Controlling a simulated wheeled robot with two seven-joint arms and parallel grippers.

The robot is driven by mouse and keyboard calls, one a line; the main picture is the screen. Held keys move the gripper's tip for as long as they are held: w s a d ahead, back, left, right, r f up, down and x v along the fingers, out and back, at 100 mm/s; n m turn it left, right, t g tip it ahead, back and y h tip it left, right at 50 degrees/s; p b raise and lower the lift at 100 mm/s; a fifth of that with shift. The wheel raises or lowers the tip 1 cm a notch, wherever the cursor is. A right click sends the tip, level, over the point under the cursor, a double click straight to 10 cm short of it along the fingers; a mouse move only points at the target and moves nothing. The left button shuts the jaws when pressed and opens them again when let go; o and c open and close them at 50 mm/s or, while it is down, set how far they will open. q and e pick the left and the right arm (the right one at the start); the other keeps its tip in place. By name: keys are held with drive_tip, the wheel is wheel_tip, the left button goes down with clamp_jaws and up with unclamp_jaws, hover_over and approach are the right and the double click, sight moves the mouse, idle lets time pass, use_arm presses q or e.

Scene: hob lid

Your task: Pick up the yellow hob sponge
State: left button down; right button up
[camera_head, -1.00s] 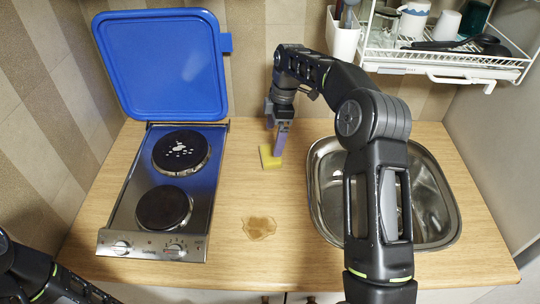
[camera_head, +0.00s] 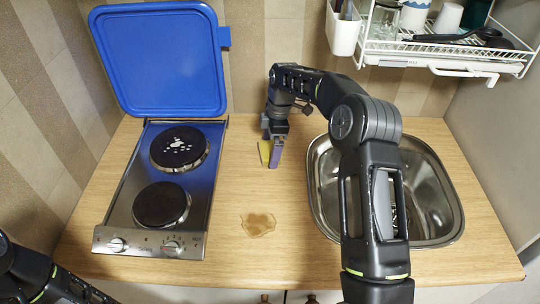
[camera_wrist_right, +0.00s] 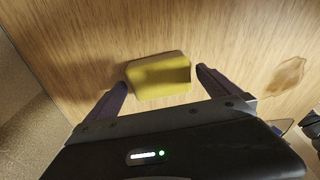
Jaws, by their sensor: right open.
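The yellow hob sponge (camera_head: 264,151) lies on the wooden worktop between the hob and the sink, partly hidden behind my right gripper (camera_head: 271,152) in the head view. In the right wrist view the sponge (camera_wrist_right: 159,76) sits between the two purple fingers of my right gripper (camera_wrist_right: 160,84). The fingers are spread apart, one on each side of it, with a small gap showing at each side. My left arm shows at the lower left corner of the head view, and its gripper is not visible.
The two-plate hob (camera_head: 127,212) with its raised blue lid (camera_head: 158,62) stands left. The steel sink (camera_head: 437,190) is right, partly behind my right arm. A brown spill (camera_head: 258,224) lies on the worktop (camera_head: 284,262). A white dish rack (camera_head: 450,57) hangs above the sink.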

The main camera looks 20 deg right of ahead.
sight(271, 149)
drive_tip(key=shift+r, duration=0.1)
drive_tip(key=shift+c, duration=0.6)
drive_tip(key=c, duration=1.1)
drive_tip(key=shift+r+p, duration=0.35)
drive_tip(key=shift+r, duration=0.1)
drive_tip(key=shift+c, duration=0.2)
wheel_tip(271, 149, up, 9)
drive_tip(key=p, duration=0.1)
drive_tip(key=o, duration=0.8)
drive_tip(key=shift+c, duration=0.2)
drive_tip(key=c, duration=0.6)
